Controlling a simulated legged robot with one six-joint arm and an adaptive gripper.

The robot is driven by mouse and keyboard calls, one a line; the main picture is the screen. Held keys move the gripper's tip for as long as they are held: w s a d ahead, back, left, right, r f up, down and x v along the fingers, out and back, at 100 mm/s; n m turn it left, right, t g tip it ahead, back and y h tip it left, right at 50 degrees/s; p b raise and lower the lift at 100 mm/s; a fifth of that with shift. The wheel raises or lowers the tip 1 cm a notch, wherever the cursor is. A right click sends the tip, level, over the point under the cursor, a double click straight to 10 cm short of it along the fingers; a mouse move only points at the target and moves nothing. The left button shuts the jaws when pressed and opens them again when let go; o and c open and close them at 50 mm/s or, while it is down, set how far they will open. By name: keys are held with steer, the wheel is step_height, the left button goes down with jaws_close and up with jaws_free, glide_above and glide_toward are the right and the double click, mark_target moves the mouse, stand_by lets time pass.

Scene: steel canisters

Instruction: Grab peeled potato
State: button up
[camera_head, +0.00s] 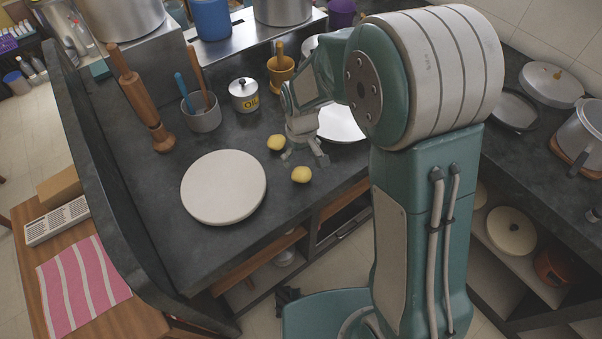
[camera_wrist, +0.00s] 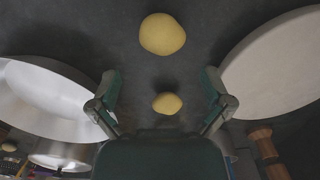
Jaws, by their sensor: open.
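Two peeled yellow potatoes lie on the dark counter. One potato (camera_head: 276,142) is left of my gripper (camera_head: 305,158) in the head view. The other potato (camera_head: 301,174) is nearer the counter's front edge, just below the gripper in the picture. In the wrist view, the larger-looking potato (camera_wrist: 162,34) is beyond the fingertips. The smaller-looking potato (camera_wrist: 167,103) shows between the two fingers of my gripper (camera_wrist: 165,88). The fingers are spread apart, and no contact with either potato shows. I cannot tell the gripper's exact height above the counter.
A round white board (camera_head: 224,187) lies to the left of the potatoes. A metallic plate (camera_head: 342,122) lies to the right, partly behind my arm. An oil pot (camera_head: 243,95), a mortar (camera_head: 281,72) and a utensil cup (camera_head: 201,112) stand behind. Clear counter lies around the potatoes.

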mark_target(301, 176)
steer(key=f, duration=0.6)
steer(key=shift+s+a, duration=0.1)
steer(key=shift+s, duration=0.15)
jaws_close()
